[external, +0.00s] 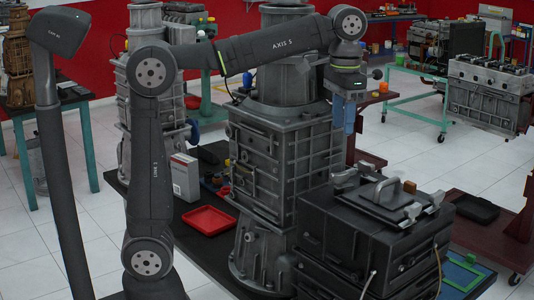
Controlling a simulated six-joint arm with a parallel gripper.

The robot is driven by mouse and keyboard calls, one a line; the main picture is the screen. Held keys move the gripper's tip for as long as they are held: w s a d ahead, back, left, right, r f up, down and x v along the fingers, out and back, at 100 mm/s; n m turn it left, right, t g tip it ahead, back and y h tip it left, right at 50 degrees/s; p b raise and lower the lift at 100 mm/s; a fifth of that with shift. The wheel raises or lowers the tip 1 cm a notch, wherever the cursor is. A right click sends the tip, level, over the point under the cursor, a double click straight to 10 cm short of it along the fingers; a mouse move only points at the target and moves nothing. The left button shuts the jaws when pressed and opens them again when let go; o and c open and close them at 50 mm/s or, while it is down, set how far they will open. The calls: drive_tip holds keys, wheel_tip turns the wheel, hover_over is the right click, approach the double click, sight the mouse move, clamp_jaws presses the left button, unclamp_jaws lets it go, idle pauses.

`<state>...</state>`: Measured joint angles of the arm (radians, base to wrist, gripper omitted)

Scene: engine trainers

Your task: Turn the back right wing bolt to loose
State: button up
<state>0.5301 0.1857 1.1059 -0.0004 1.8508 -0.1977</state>
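A dark box-shaped engine unit (335,240) stands at the front right with a lid (365,199) on top. Grey wing bolts sit at the lid's edges: one at the left (345,178), one at the back (372,168), one at the right (436,199) and one at the front (412,210). From this angle I cannot tell for sure which is the back right one, or how tight any is. My gripper (348,118) hangs down above the back left of the lid, apart from the bolts.
A tall grey engine (285,165) stands close left of the box, beside my arm. A raised handle (385,190) crosses the lid.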

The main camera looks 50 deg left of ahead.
sight(340, 173)
wheel_tip(340, 173, down, 12)
drive_tip(key=shift+r, duration=0.1)
idle(0.4)
clamp_jaws()
